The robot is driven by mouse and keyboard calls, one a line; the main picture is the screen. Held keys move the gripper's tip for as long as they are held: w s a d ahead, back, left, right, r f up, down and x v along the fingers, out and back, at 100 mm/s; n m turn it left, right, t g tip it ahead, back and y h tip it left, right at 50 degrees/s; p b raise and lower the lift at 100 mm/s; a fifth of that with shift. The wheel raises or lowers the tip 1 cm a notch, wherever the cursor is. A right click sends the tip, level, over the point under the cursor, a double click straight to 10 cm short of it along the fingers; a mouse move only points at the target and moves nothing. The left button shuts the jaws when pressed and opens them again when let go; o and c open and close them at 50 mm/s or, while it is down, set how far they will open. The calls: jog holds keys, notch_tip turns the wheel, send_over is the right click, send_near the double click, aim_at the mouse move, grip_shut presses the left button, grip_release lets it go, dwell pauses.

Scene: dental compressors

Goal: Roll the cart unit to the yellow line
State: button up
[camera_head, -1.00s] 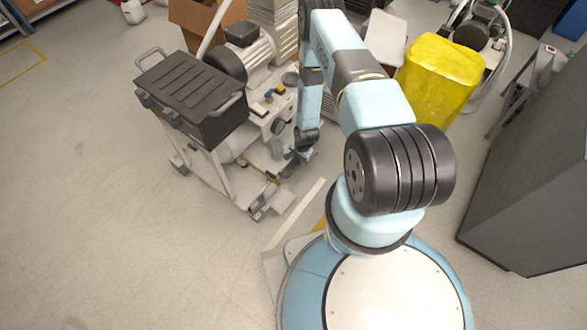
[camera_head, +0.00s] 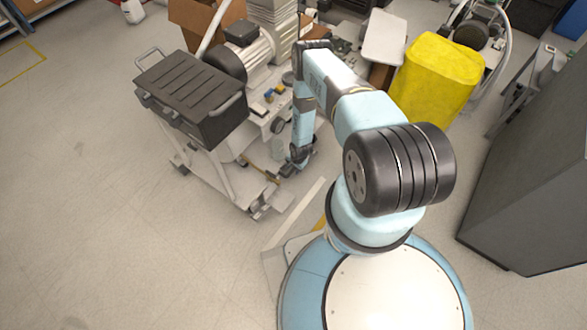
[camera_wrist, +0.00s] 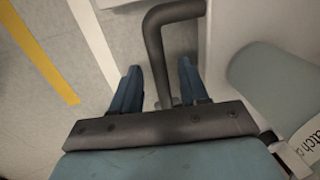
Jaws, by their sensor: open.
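The cart unit (camera_head: 190,100) stands left of my arm, with a black ribbed top box, pale legs and a low base. In the wrist view, its dark bent handle (camera_wrist: 157,50) runs down between the two blue fingers of my gripper (camera_wrist: 159,70). The fingers are apart, with a gap visible on the left side of the bar. In the head view, my gripper (camera_head: 290,167) is low at the cart's right side, its fingers hard to make out. A yellow line (camera_wrist: 38,50) lies on the floor at left in the wrist view; a short yellow piece (camera_head: 320,223) shows beside my base.
A pale strip (camera_head: 295,214) lies on the floor between the cart and my base. A motor unit (camera_head: 250,55) stands right behind the black box. A yellow bin (camera_head: 440,75) and a grey cabinet (camera_head: 530,190) stand at the right. Floor at left and front left is clear.

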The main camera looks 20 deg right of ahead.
grip_shut()
dwell(0.5)
